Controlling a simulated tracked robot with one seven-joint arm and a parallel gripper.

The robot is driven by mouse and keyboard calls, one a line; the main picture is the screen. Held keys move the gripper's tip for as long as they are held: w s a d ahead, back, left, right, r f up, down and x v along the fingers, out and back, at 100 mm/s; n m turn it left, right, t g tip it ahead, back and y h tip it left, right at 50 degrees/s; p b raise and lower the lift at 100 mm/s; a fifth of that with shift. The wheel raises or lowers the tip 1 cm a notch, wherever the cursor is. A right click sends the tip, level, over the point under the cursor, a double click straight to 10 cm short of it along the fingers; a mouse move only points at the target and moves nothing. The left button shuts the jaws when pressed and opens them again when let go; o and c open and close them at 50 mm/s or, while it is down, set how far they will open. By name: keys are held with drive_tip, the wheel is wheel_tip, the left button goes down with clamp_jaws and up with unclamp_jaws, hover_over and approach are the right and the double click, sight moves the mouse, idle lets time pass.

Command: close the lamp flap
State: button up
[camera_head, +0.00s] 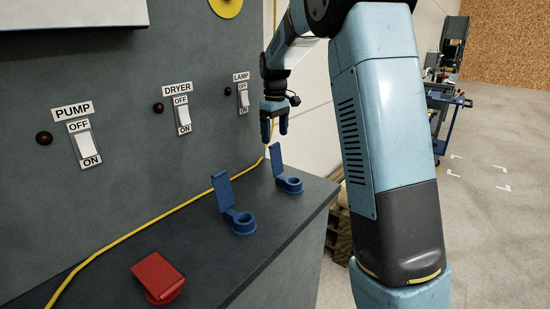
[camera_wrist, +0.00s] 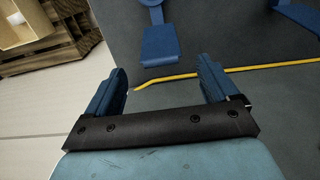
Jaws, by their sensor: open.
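The lamp flap (camera_head: 276,160) is a blue plate standing up, open, at its round blue socket (camera_head: 290,185) near the right end of the dark bench, below the LAMP label. In the wrist view, the lamp flap (camera_wrist: 160,46) lies just beyond the fingertips, with part of its socket cut off at the top edge. My gripper (camera_head: 275,133) is open and empty, pointing down above and slightly behind the raised flap, near the wall panel. In the wrist view, my gripper (camera_wrist: 162,72) shows its two blue fingers wide apart with nothing between them.
Another blue flap (camera_head: 222,190) stands open to the left; a red flap (camera_head: 157,275) lies low farther left. A yellow cable (camera_head: 150,228) runs along the back of the bench (camera_head: 235,272). The LAMP switch (camera_head: 243,97) is on the panel. A wooden pallet (camera_wrist: 45,55) lies beyond the bench end.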

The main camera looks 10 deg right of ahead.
sight(275, 153)
wheel_tip(275, 153, down, 10)
drive_tip(key=shift+r, duration=0.25)
idle(0.3)
drive_tip(key=shift+r, duration=0.1)
drive_tip(key=c, duration=1.5)
